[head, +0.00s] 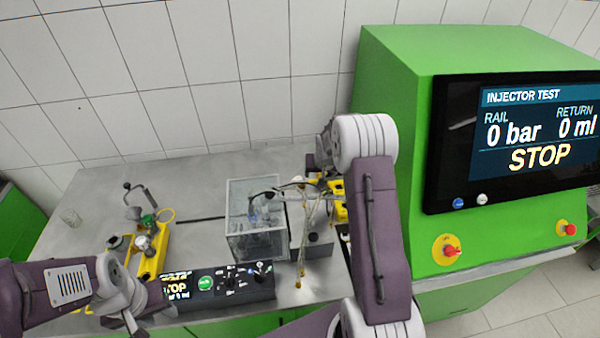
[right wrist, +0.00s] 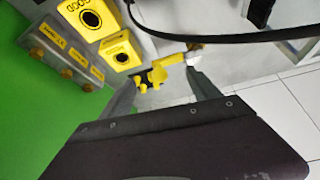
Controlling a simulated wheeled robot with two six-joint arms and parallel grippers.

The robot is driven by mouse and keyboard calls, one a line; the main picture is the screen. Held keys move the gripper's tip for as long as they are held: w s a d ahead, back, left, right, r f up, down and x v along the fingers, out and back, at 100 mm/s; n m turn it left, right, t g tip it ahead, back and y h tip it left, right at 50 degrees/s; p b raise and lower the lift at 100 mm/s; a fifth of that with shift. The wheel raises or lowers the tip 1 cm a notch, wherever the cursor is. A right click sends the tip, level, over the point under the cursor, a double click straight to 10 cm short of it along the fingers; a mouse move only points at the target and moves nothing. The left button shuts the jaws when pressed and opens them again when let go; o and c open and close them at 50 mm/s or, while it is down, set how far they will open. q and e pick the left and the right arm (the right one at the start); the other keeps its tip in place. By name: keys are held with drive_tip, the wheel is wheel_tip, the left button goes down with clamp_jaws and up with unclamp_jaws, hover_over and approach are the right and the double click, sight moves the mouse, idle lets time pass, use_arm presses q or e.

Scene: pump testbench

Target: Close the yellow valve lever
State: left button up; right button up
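In the right wrist view, the yellow valve lever (right wrist: 168,60) shows ahead of my right gripper (right wrist: 163,76), with a yellow knobbed part (right wrist: 155,77) at its left end. The two fingers stand apart on either side of the yellow parts, so the gripper is open. I cannot tell whether a finger touches the lever. In the head view, my right arm largely hides the valve area, and yellow parts (head: 338,200) show beside it. My left gripper (head: 132,318) is low at the left, near the front edge of the bench; its fingers are not clear.
Yellow boxes (right wrist: 120,54) and a metal block with yellow labels (right wrist: 60,45) sit left of the lever. A dark hose (right wrist: 225,38) crosses above it. A clear tank (head: 256,243), a control box (head: 222,287) and a green test cabinet (head: 400,75) stand around the bench.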

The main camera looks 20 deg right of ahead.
sight(320, 174)
wheel_tip(320, 174, up, 6)
drive_tip(key=p, duration=0.4)
drive_tip(key=shift+p, duration=0.3)
idle(0.3)
